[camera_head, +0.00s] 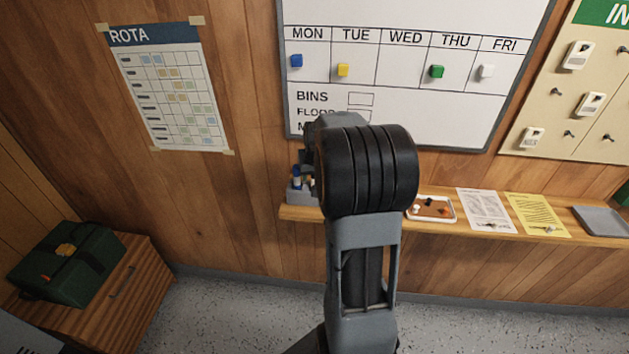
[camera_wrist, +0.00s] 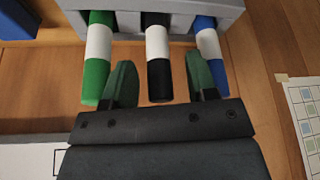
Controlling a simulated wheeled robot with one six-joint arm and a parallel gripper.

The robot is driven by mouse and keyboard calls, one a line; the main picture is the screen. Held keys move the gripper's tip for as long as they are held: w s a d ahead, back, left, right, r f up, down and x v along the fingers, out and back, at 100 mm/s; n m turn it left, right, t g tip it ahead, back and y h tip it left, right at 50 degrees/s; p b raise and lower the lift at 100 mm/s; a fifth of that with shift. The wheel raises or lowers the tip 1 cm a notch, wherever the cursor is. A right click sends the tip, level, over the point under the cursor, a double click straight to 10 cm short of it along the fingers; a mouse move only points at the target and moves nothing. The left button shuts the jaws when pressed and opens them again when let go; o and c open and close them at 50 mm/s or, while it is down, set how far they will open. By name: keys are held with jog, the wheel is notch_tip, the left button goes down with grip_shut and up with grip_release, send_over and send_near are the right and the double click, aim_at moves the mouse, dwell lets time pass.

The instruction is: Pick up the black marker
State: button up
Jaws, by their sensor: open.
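The black marker (camera_wrist: 158,80) has a white band. It stands in a grey holder (camera_wrist: 260,12) between a green marker (camera_wrist: 96,75) and a blue marker (camera_wrist: 213,62). My gripper (camera_wrist: 159,62) is open, with one dark green finger on each side of the black marker. The left finger is close to the green marker and the right finger is near the blue one. I cannot tell whether either finger touches a marker. In the head view the holder (camera_head: 299,197) is on the wall shelf, partly behind my arm, and my gripper is hidden.
The shelf (camera_head: 470,227) also bears a small tray (camera_head: 453,218), a white sheet (camera_head: 486,211), a yellow sheet (camera_head: 538,215) and a grey tray (camera_head: 601,220). A whiteboard (camera_head: 405,105) hangs above. A green bag (camera_head: 70,265) rests on a wooden cabinet (camera_head: 130,305) at left.

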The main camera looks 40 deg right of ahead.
grip_shut()
dwell(0.5)
jog(key=shift+r, duration=0.45)
notch_tip(320, 180, up, 2)
jog(key=s+d+r+b, duration=0.1)
jog(key=s+d+r, duration=0.1)
jog(key=s+r, duration=0.3)
jog(key=s+d+r+b, duration=0.1)
jog(key=s+d+r, duration=0.1)
jog(key=s+r, duration=0.3)
jog(key=s, duration=0.3)
jog(key=shift+d+b, duration=0.3)
jog(key=shift+d, duration=0.05)
